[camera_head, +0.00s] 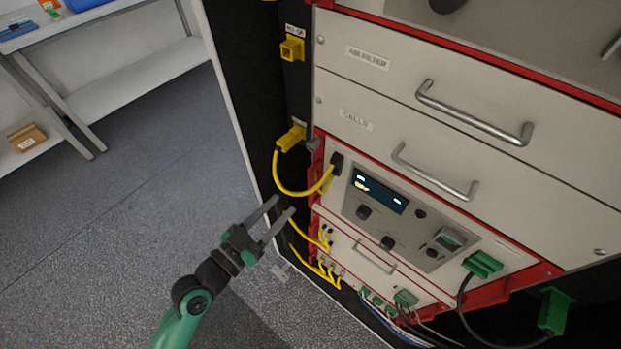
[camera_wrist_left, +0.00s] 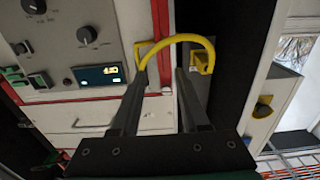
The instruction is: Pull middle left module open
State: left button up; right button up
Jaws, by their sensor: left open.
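The rack front (camera_head: 400,130) fills the right of the head view, with stacked modules. The upper drawer, labelled AIR FILTER (camera_head: 368,58), has a metal handle (camera_head: 473,112). The drawer labelled CELLS (camera_head: 356,119) has a handle (camera_head: 433,172). Below is a panel with a lit display (camera_head: 379,188) and knobs, then a lower drawer with a small handle (camera_head: 375,257). All look shut. I cannot tell which is the middle left module. My left gripper (camera_head: 285,205) is open and empty, by the rack's left edge near the yellow cable. My right gripper is not in view.
A yellow cable (camera_head: 291,193) loops from a yellow plug (camera_head: 291,138) to the panel; it arches beyond my left fingertips in the wrist view (camera_wrist_left: 178,39). Green connectors (camera_head: 483,264) with black cables sit lower right. A white shelf (camera_head: 140,76) stands back left. The floor between is clear.

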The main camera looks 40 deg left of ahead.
aim_at(309, 179)
pick_arm(q)
jog(key=w, duration=0.7)
jog(key=w+a, duration=0.1)
jog(key=w, duration=0.3)
jog(key=shift+w+r, duration=0.1)
jog(key=shift+w, duration=0.15)
grip_shut()
dwell(0.8)
